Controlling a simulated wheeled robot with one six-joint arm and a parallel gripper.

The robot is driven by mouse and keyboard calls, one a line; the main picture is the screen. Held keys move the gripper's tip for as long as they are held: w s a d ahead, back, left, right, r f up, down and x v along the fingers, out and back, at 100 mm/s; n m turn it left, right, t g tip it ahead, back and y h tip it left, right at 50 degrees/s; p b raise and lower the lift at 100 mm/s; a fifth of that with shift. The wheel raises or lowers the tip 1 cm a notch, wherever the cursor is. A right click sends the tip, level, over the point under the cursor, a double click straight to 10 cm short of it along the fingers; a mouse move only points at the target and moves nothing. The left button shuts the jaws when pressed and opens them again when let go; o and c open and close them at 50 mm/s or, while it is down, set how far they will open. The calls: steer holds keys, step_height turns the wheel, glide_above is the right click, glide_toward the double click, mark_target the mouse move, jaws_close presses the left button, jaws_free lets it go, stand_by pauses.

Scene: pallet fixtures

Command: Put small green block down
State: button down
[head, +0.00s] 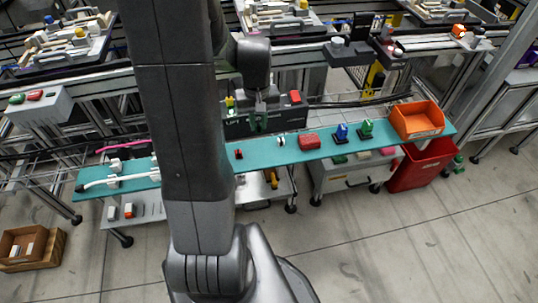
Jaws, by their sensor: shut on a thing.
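My gripper (258,122) hangs above the teal shelf board (265,152), just right of my arm column. It is shut on the small green block (257,124), which shows as a small green patch at its fingertips. The fingers hide much of the block, and its exact outline is too small to tell. The block appears above the board, near its back edge; the gap between them is hard to judge.
On the board are a small red piece (239,154), a white piece (281,141), a red block (309,142), blue (341,132) and green (366,127) parts on dark bases, and an orange bin (417,120). A red bin (421,166) stands below. Bare board shows between pieces.

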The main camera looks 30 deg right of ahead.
mark_target(261, 152)
step_height(261, 152, down, 10)
steer(key=shift+s+d+r+b, duration=0.1)
steer(key=shift+d+b, duration=0.05)
steer(key=shift+b, duration=0.45)
steer(key=shift+f, duration=0.25)
steer(key=c, duration=1.3)
jaws_free()
steer(key=shift+r, duration=0.15)
step_height(261, 152, up, 12)
steer(key=shift+r+p, duration=0.1)
steer(key=shift+p, duration=0.7)
